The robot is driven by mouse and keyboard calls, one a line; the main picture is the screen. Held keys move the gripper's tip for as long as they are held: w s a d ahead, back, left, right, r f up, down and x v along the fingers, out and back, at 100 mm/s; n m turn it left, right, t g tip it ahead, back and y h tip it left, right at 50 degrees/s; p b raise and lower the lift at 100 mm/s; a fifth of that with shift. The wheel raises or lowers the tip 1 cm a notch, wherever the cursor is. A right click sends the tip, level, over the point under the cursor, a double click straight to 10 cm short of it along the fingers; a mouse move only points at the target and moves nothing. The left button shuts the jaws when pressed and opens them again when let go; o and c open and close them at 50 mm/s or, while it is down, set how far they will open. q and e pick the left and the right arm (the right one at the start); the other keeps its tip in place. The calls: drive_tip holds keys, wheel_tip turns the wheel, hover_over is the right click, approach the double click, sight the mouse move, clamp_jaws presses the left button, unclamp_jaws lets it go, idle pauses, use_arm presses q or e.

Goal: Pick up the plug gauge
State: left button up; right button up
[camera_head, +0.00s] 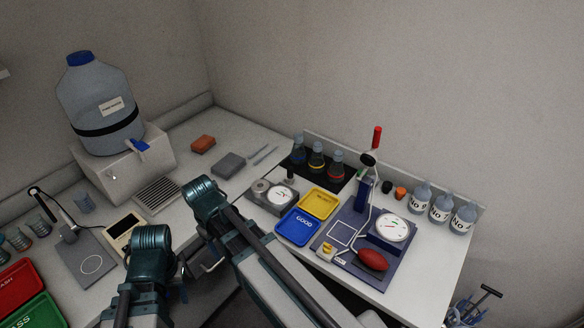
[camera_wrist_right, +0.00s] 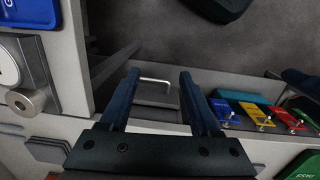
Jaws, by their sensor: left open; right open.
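I cannot identify the plug gauge with certainty. A small upright piece with a dark top (camera_head: 290,176) stands behind the dial block (camera_head: 274,197) on the bench; it is too small to tell whether it is the gauge. My left gripper (camera_head: 177,268) is low at the bench's front edge, partly hidden by its own arm. My right gripper (camera_wrist_right: 158,75) is open and empty in the wrist view, with a pale bar handle (camera_wrist_right: 155,81) showing beyond its fingers. In the head view my right arm covers most of this gripper.
A blue GOOD tray (camera_head: 297,228) and a yellow tray (camera_head: 318,203) lie right of the dial block. A purple-blue base (camera_head: 340,262) carries a dial and red bulb. Bottles and flasks stand behind. A large water bottle (camera_head: 98,100) stands at left.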

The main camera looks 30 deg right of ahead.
drive_tip(key=w+d+r+n+p, duration=0.1)
drive_tip(key=w+d+r+p, duration=0.25)
drive_tip(key=w+d, duration=0.4)
drive_tip(key=w+d+r+n+p, duration=0.1)
drive_tip(key=w+d+r+p, duration=0.2)
drive_tip(key=w+d+r, duration=0.35)
use_arm(q)
wheel_tip(320, 180, up, 12)
drive_tip(key=r+p, duration=0.1)
drive_tip(key=p, duration=0.3)
use_arm(e)
wheel_tip(320, 180, up, 2)
drive_tip(key=n+y, duration=0.1)
hover_over(290, 168)
drive_tip(key=f+b, duration=0.8)
drive_tip(key=b, duration=0.1)
drive_tip(key=shift+a+f, duration=0.2)
use_arm(q)
wheel_tip(290, 168, down, 9)
use_arm(e)
drive_tip(key=f+b, duration=0.5)
drive_tip(key=shift+d+f, duration=0.1)
drive_tip(key=shift+d, duration=0.15)
use_arm(q)
wheel_tip(290, 168, down, 5)
drive_tip(key=shift+f, duration=0.2)
use_arm(e)
clamp_jaws()
